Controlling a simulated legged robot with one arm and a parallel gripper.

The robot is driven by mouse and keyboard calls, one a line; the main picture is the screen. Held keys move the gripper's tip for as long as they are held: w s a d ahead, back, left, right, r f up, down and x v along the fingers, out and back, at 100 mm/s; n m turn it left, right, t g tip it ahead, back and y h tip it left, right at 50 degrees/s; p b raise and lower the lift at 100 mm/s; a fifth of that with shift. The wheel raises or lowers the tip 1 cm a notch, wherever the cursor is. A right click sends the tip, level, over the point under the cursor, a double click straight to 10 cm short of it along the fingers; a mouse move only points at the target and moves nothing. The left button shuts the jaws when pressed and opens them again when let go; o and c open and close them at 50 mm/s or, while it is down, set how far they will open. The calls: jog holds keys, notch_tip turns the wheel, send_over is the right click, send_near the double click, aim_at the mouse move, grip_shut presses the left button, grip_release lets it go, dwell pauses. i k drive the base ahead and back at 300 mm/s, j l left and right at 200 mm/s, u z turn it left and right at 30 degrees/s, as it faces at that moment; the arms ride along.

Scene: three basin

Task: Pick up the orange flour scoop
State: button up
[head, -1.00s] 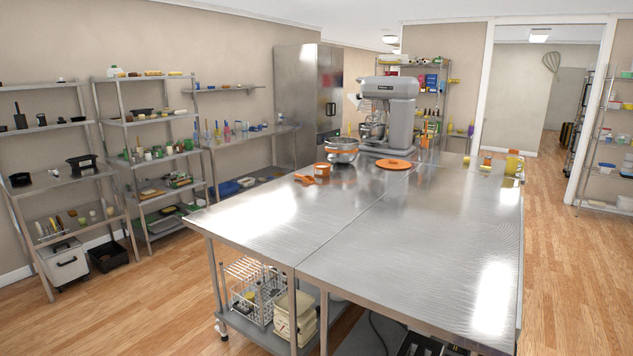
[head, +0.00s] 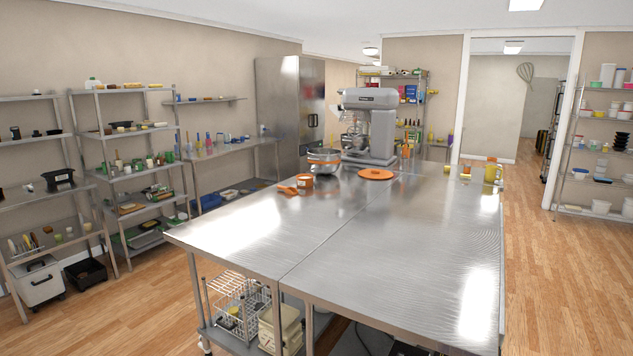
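A small orange thing (head: 288,190), which looks like the flour scoop, lies on the far left part of the steel table (head: 330,250). It is too small to make out its exact shape. An orange tub (head: 304,182) stands just right of it, touching or very close. My gripper is not in view, and nothing of my arm shows.
A steel bowl (head: 324,160), a flat orange disc (head: 375,174) and a grey stand mixer (head: 369,125) are behind and right of the scoop. Yellow containers (head: 491,173) stand at the far right. The near tabletop is clear. Shelves (head: 130,160) line the left wall.

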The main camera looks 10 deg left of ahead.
aim_at(287, 190)
jog(key=i+j+u, duration=0.2)
jog(key=j+u, duration=0.2)
jog(key=j, duration=0.15)
jog(key=i+j+u, duration=0.65)
jog(key=j+u, duration=0.2)
jog(key=i+j+u, duration=0.55)
jog(key=i, duration=0.25)
jog(key=i+j+u, duration=0.15)
jog(key=i+u, duration=0.15)
jog(key=i, duration=0.15)
jog(key=i+u, duration=0.3)
jog(key=i, duration=0.15)
jog(key=i+z, duration=0.15)
jog(key=i, duration=0.45)
jog(key=i+j+z, duration=0.15)
jog(key=i, duration=0.45)
jog(key=i+j+z, duration=0.2)
jog(key=i, duration=0.4)
jog(key=i+l+z, duration=0.25)
jog(key=i+z, duration=0.55)
jog(key=i, duration=0.25)
jog(key=i+z, duration=0.4)
jog(key=i+j+z, duration=0.4)
jog(key=i, duration=0.2)
jog(key=i+l, duration=0.05)
jog(key=l, duration=0.05)
